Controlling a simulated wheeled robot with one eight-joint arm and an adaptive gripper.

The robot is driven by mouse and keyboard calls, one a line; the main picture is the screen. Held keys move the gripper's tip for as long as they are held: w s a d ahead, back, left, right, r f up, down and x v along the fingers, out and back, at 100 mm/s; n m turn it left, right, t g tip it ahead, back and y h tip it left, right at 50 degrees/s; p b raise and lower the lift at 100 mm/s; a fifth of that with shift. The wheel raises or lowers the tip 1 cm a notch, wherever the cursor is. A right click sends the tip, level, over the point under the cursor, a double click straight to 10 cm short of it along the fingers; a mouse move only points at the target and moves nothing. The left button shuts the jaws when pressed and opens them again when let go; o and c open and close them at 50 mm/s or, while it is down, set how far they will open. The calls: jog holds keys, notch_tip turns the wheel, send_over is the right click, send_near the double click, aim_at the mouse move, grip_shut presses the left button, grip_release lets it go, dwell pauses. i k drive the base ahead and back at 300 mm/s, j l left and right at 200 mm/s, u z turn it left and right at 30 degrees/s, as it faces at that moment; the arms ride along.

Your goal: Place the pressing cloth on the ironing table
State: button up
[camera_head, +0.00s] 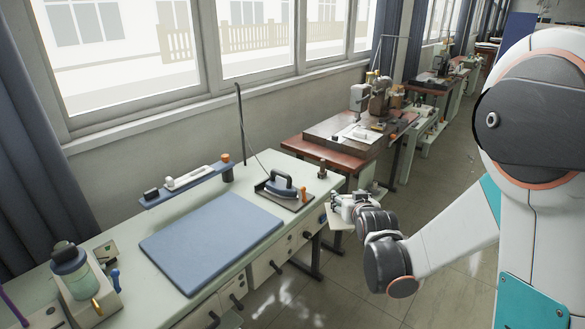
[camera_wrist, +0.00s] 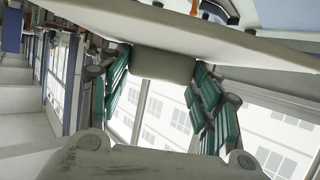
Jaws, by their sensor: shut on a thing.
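The pressing cloth (camera_head: 336,216) is a small, flat, pale piece at my gripper (camera_head: 343,204), past the right end of the ironing table. In the wrist view, my gripper (camera_wrist: 162,75) has its teal fingers on either side of the cloth's pale grey-beige part (camera_wrist: 163,66), and a flat pale sheet spreads across the top of that view. The ironing table (camera_head: 120,240) is pale green with a blue pad (camera_head: 212,243) on top. The cloth is beside the table in the head view, apart from the pad. Its far parts are hidden by my gripper.
A dark iron (camera_head: 281,187) with an orange part stands on a plate at the table's right end. A blue shelf (camera_head: 185,184) runs along the back. A bottle-like device (camera_head: 70,262) stands at the left. A brown table (camera_head: 330,135) is beyond. The pad is clear.

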aim_at(299, 166)
jog(key=i+l+u, duration=0.1)
jog(key=i+l, duration=0.65)
jog(key=i+l+u, duration=0.15)
jog(key=i+l, duration=0.6)
jog(key=i+l+u, duration=0.15)
jog(key=i+l, duration=0.2)
jog(key=l, duration=0.2)
jog(key=i+l, duration=0.3)
jog(key=l, duration=0.2)
jog(key=i+l+u, duration=0.15)
jog(key=i+l, duration=0.2)
jog(key=l, duration=0.15)
